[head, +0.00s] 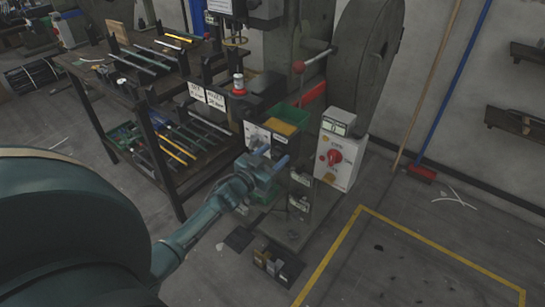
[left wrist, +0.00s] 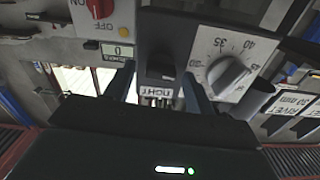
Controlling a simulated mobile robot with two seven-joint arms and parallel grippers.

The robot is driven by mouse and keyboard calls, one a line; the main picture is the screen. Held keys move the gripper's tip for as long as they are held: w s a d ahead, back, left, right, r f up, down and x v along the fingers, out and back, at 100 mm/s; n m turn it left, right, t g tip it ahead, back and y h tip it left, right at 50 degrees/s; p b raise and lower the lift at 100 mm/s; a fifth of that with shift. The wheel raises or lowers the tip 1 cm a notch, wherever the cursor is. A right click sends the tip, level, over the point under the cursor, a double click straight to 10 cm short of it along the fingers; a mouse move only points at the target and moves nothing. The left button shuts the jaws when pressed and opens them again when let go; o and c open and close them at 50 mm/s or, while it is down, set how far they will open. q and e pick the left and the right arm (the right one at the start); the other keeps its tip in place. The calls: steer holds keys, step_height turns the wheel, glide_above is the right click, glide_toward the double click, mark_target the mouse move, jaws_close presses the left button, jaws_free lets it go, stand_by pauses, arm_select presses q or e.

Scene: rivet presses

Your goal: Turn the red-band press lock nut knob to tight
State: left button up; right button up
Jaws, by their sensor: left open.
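My left gripper (head: 270,165) is open in front of the press's front panel in the head view. In the left wrist view its two fingers (left wrist: 158,92) stand apart on either side of a grey block. A dark knob (left wrist: 160,71) shows on that block, above an upside-down label (left wrist: 157,92) that seems to read TIGHT. The gap between fingers and knob cannot be judged. A grey dial knob (left wrist: 228,75) on a numbered white plate lies to the right. In the head view the gripper partly covers the panel (head: 258,138). My right gripper is not in view.
A white control box (head: 338,155) with a red switch (head: 334,157) stands right of the panel. A dark rack (head: 135,95) of rods stands left.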

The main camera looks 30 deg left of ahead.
arm_select(q)
steer(key=c, duration=1)
